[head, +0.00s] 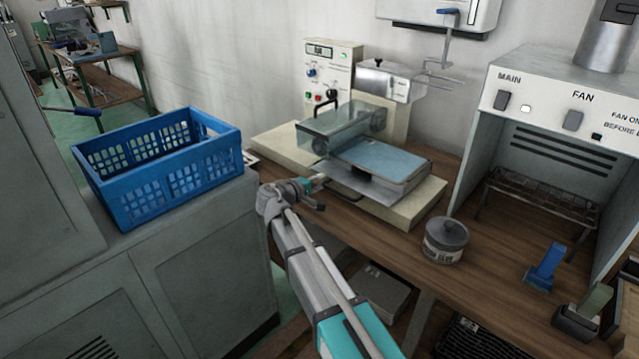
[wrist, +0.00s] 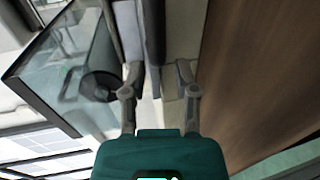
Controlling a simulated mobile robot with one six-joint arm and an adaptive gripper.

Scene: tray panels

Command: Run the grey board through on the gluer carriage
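The gluer (head: 335,85) stands on the wooden bench with a clear guard (head: 335,125) over its left part. Its carriage (head: 365,184) sticks out to the right of the guard. A flat blue-grey board (head: 380,158) lies on the carriage. My gripper (head: 325,180) is at the carriage's near left edge, just below the guard. In the wrist view my gripper (wrist: 158,75) has its two fingers spread apart. A thin dark upright edge (wrist: 154,40) shows between them, with gaps at the sides. The guard (wrist: 70,75) is close on the left there.
A blue crate (head: 165,180) stands on the grey cabinet at left. A fume hood (head: 540,100) with a wire rack stands at right. A blue block (head: 545,265) and a dark holder (head: 577,322) are at lower right.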

